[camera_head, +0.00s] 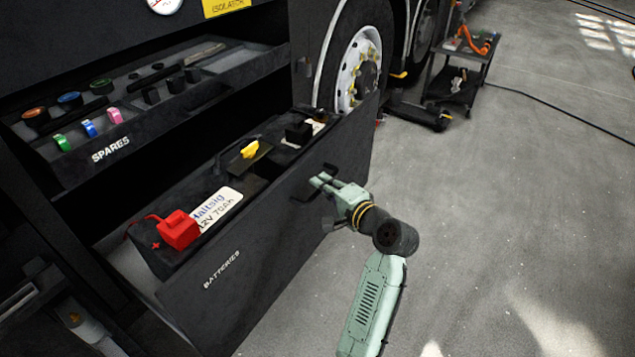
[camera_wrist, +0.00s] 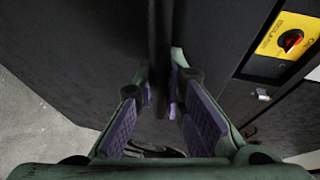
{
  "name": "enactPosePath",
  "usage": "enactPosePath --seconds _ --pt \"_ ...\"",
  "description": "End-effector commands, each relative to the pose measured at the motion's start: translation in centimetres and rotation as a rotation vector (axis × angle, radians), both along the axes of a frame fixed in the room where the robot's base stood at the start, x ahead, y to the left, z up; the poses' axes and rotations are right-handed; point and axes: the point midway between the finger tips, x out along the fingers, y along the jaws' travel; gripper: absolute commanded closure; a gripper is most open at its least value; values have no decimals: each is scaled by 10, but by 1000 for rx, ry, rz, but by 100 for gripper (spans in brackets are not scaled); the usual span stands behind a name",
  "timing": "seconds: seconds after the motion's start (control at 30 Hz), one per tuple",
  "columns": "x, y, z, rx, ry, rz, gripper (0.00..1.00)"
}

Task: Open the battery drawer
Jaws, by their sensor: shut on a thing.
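The battery drawer (camera_head: 262,232), a dark front lettered "BATTERIES", stands pulled out from the vehicle's side in the head view. Its inside shows a battery with a red terminal cover (camera_head: 178,230), a white label and a yellow piece (camera_head: 250,150). My gripper (camera_head: 322,184) is at the drawer front, right of its middle, shut on the dark bar handle (camera_head: 303,194). In the wrist view, my gripper's purple-padded fingers (camera_wrist: 165,95) close on either side of a dark upright bar. The fingers partly hide the handle.
Above is an open "SPARES" drawer (camera_head: 70,165) holding coloured rolls and small parts. A wheel (camera_head: 358,70) and a tool cart (camera_head: 462,55) stand behind to the right. A cable crosses the grey floor, which is clear at right. The wrist view shows a yellow panel with a red knob (camera_wrist: 291,40).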

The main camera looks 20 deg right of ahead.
Motion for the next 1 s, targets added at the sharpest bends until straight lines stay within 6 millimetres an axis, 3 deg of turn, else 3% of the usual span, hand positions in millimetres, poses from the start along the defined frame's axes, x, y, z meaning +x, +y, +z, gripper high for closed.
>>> enactPosePath --seconds 0.3,0.33,0.63,1.0 --pt "-1 0 -1 3 3 0 100" --pt "-1 0 -1 3 3 0 88" --pt "-1 -1 0 2 1 0 69" --pt "-6 -2 1 1 0 -1 69"
